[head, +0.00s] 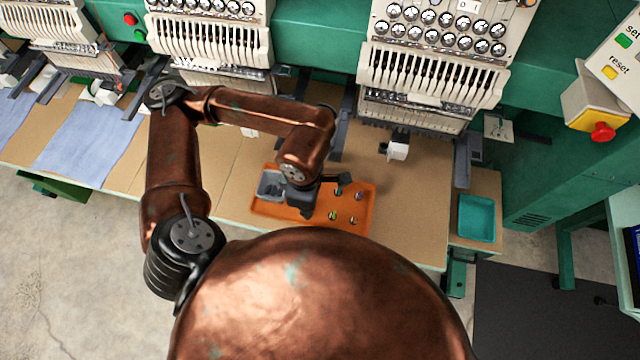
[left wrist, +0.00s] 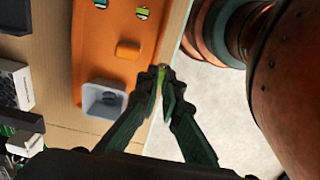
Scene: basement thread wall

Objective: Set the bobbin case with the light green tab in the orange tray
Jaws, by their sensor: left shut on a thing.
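The orange tray (head: 365,215) lies on the workbench in the head view, and also fills the upper middle of the left wrist view (left wrist: 92,45). My left gripper (left wrist: 163,84) points down at the tray's front edge and is shut on a small bobbin case (left wrist: 161,71). Only a yellowish-green sliver of it shows between the fingertips; the rest is hidden. In the head view my left gripper (head: 305,214) covers the held case. A bobbin case with a green stripe (left wrist: 142,13) sits in the tray. My right gripper is not in view.
A grey bin (left wrist: 104,100) with dark contents stands in the tray beside my left gripper. An orange block (left wrist: 128,49) rises from the tray. Several small cases sit at the tray's right side. A teal tray (head: 477,218) stands further right. Embroidery machines line the back.

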